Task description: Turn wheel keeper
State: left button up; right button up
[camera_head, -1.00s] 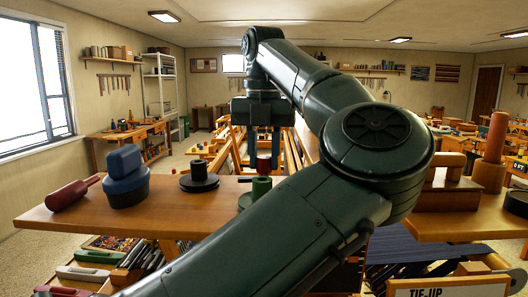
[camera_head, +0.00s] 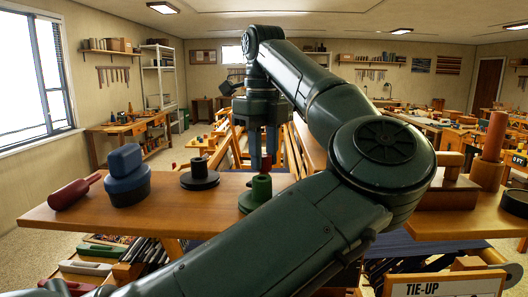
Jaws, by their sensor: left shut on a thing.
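My left gripper (camera_head: 263,164) points straight down over the wooden bench top. Its fingers are shut on a small red piece (camera_head: 266,163), of which only a little shows at the fingertips. A dark green round piece (camera_head: 258,190) stands just below it, partly hidden by my left arm. I cannot tell which piece is the wheel keeper. My right gripper is not in view.
The bench top (camera_head: 165,215) also bears a dark red handled tool (camera_head: 73,192), a blue block-shaped piece (camera_head: 127,178) and a black stepped disc (camera_head: 200,176). At right are a wooden peg on a base (camera_head: 490,155) and a "TIE-UP" sign (camera_head: 445,286).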

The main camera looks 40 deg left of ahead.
aim_at(264, 155)
pick_arm(q)
jog(key=n, duration=0.5)
jog(key=shift+n, duration=0.3)
dwell(0.4)
jog(key=o, duration=1)
notch_tip(264, 155, up, 13)
jog(key=shift+r, duration=0.15)
dwell(0.7)
